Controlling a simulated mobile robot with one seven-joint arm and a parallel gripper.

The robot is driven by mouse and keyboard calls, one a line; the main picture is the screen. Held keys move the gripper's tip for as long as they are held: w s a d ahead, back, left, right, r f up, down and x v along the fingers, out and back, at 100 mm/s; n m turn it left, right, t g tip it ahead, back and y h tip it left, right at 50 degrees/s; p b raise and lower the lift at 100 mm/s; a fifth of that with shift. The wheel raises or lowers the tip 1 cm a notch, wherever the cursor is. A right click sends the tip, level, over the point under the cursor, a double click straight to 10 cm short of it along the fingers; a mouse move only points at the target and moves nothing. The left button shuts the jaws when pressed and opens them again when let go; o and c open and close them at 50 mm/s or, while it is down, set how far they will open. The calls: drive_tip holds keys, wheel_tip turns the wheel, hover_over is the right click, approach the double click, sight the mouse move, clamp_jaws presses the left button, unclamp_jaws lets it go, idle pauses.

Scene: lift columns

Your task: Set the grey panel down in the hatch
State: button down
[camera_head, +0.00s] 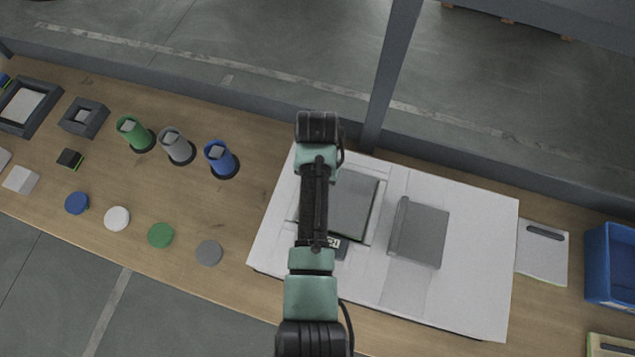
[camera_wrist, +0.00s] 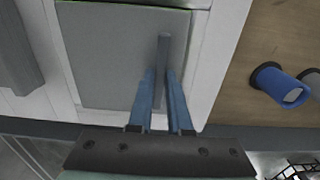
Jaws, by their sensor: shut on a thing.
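The grey panel (camera_wrist: 105,60) is a flat square with an upright bar handle (camera_wrist: 163,60). In the wrist view my gripper (camera_wrist: 160,75) has its two blue fingers closed on this handle. In the head view the panel (camera_head: 355,208) shows to the right of my arm, which hides its left part and my fingertips. It is over a framed area of the white board (camera_head: 470,290), which I take for the hatch. The panel looks roughly lined up with the pale frame around it. I cannot tell whether it rests in the hatch or hangs just above.
A white handled panel (camera_head: 542,252) and a blue bin (camera_head: 610,265) are farther right. Green, grey and blue cylinders (camera_head: 222,160) and several round discs (camera_head: 160,235) are left. A post (camera_head: 390,75) stands behind.

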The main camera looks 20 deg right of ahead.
drive_tip(key=shift+f, duration=0.1)
idle(0.3)
drive_tip(key=c, duration=0.8)
unclamp_jaws()
drive_tip(key=shift+o, duration=0.2)
wheel_tip(320, 180, up, 7)
drive_tip(key=p, duration=0.7)
